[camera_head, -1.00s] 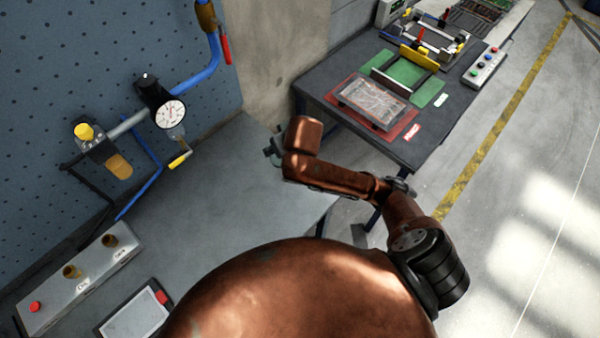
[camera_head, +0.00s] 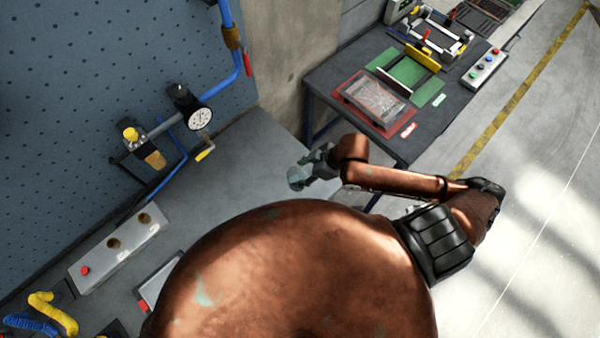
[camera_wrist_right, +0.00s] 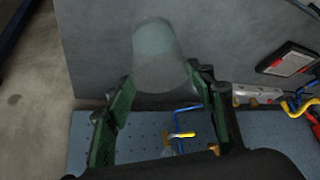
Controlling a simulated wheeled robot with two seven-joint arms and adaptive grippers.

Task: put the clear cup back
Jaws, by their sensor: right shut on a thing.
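The clear cup (camera_wrist_right: 160,50) is a pale, see-through, tapered cylinder held between the two green fingers of my right gripper (camera_wrist_right: 160,79) in the right wrist view. In the head view the cup (camera_head: 296,178) shows as a small grey-green shape at the tip of my right gripper (camera_head: 309,170), over the right part of the grey bench top. On the wall panel at left, a pipe carries a black unit with a round gauge (camera_head: 200,118) and a unit with a yellow knob and amber bowl (camera_head: 155,159). My left gripper is out of view.
A grey box with a red button (camera_head: 120,245) and a tablet-like panel (camera_head: 155,285) lie on the bench. Blue and yellow coiled hoses (camera_head: 52,312) are at lower left. A dark table (camera_head: 340,75) with fixtures stands behind my right arm. The bench middle is clear.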

